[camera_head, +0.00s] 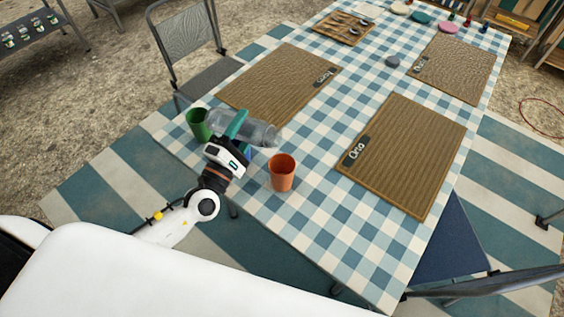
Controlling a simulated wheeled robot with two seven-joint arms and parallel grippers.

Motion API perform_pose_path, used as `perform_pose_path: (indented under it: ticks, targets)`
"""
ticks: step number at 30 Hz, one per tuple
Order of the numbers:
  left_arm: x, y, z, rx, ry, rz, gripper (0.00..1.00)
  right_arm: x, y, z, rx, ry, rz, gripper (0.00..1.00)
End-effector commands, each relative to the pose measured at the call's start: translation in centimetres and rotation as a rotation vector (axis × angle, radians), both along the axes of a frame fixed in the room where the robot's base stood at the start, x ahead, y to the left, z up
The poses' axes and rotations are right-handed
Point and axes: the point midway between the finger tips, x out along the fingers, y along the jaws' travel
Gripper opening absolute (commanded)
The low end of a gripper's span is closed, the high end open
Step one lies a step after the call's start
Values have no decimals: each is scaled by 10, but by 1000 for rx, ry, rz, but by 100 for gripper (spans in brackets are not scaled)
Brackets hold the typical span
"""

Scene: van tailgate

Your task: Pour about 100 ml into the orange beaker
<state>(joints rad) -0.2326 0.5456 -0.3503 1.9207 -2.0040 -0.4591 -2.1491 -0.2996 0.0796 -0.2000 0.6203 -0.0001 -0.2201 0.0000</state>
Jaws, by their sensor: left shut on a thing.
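The orange beaker (282,174) stands upright on the checked tablecloth, near the table's front-left edge. My left gripper (236,127) is shut on a clear bottle (260,132), just up and left of the orange beaker. The bottle is tilted to nearly lying, with one end toward the right, above and behind the orange beaker in the picture. I cannot tell its fill or any flow. A green cup (197,124) stands left of the gripper, partly next to the bottle's other end. My right gripper is not in view.
Brown placemats (280,86) with name tags lie on the table, one just right of the beaker (403,154). A tray with cutlery (345,27) and small coloured items sit at the far end. Chairs (187,48) stand around the table. Bare cloth lies in front of the right placemat.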

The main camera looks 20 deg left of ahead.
Motion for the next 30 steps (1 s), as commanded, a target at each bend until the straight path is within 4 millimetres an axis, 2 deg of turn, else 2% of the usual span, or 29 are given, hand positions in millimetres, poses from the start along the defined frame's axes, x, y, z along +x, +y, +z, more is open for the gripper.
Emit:
perform_pose_path:
  ticks: [30]
  targets:
    - [0,-2,-1,149,-33,0,14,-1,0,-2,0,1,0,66]
